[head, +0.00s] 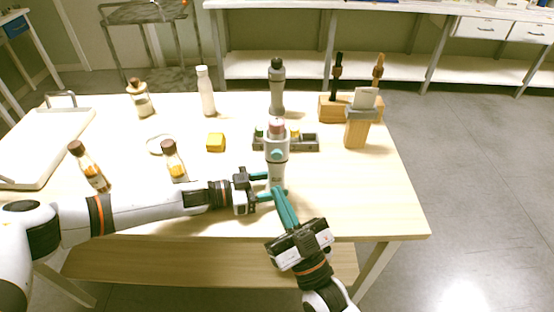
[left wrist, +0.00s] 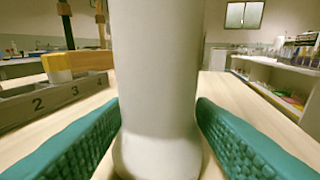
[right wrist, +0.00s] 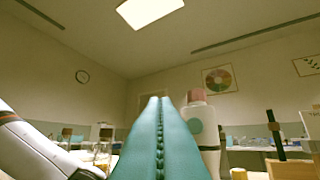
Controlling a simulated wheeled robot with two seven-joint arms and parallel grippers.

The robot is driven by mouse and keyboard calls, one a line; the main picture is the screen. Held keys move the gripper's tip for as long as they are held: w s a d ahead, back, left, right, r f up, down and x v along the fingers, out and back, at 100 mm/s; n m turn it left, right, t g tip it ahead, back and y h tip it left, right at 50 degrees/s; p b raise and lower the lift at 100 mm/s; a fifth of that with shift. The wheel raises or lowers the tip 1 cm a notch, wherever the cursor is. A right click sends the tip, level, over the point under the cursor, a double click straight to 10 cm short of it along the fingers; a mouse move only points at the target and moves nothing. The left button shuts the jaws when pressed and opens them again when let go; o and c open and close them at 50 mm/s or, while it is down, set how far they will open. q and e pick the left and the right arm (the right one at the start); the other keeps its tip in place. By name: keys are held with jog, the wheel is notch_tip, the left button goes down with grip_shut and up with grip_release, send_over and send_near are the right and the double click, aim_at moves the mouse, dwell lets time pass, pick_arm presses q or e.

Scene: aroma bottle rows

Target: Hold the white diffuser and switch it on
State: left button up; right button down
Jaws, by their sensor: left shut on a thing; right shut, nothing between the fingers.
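The white diffuser (head: 277,172) stands upright at the table's front, with a pink top (head: 276,124) and a round teal button (head: 276,154) on its front. My left gripper (head: 268,193) is shut around its lower body; in the left wrist view the white body (left wrist: 155,80) fills the space between the teal fingers. My right gripper (head: 276,190) is shut and empty, its fingers angled up in front of the diffuser's lower part, below the button. In the right wrist view the closed fingers (right wrist: 158,110) point up, left of the button (right wrist: 195,126); whether they touch the diffuser is unclear.
Behind the diffuser is a grey numbered tray (head: 265,147). A wooden holder (head: 356,132) is at back right. The right front table is clear.

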aim_at(282, 170)
jog(key=shift+w, duration=3.6)
pick_arm(q)
jog(key=shift+f, duration=0.1)
pick_arm(e)
jog(key=shift+w, duration=0.45)
jog(key=shift+s, duration=0.45)
jog(key=shift+s, duration=0.15)
jog(key=s, duration=0.5)
jog(key=shift+s, duration=0.4)
